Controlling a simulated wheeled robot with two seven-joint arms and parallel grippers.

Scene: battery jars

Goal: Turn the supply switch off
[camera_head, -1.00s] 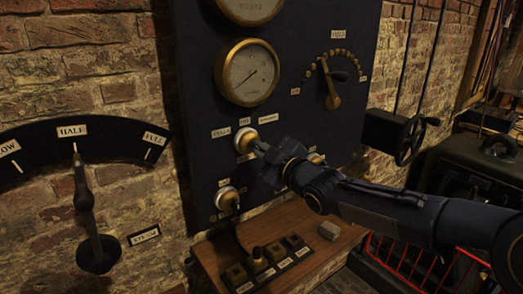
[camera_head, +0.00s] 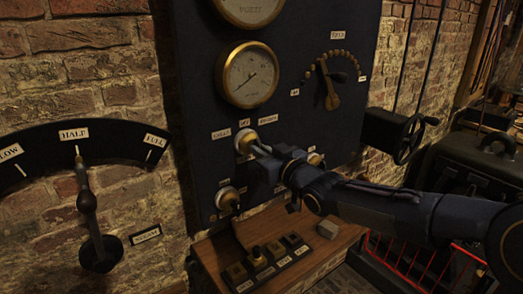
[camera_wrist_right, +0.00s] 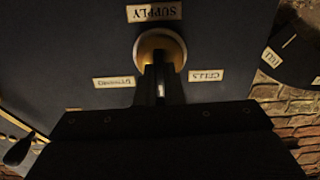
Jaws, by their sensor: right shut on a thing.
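The supply switch (camera_head: 243,137) is a round pale and brass knob on the dark panel, below small labels for cells, off and dynamo. In the right wrist view its brass rim (camera_wrist_right: 177,42) shows beside an upside-down SUPPLY label (camera_wrist_right: 154,11). The DYNAMO label (camera_wrist_right: 114,82) is at left and the CELLS label (camera_wrist_right: 206,75) at right. My right gripper (camera_head: 259,149) is shut on the switch; its fingers also show in the wrist view (camera_wrist_right: 160,72). They hide the knob's middle, so I cannot tell which way it points. My left gripper is not in view.
A gauge (camera_head: 247,73) and a dial lever (camera_head: 331,90) are above. A wooden shelf (camera_head: 212,258) with small blocks is below. A large lever (camera_head: 87,203) is at left.

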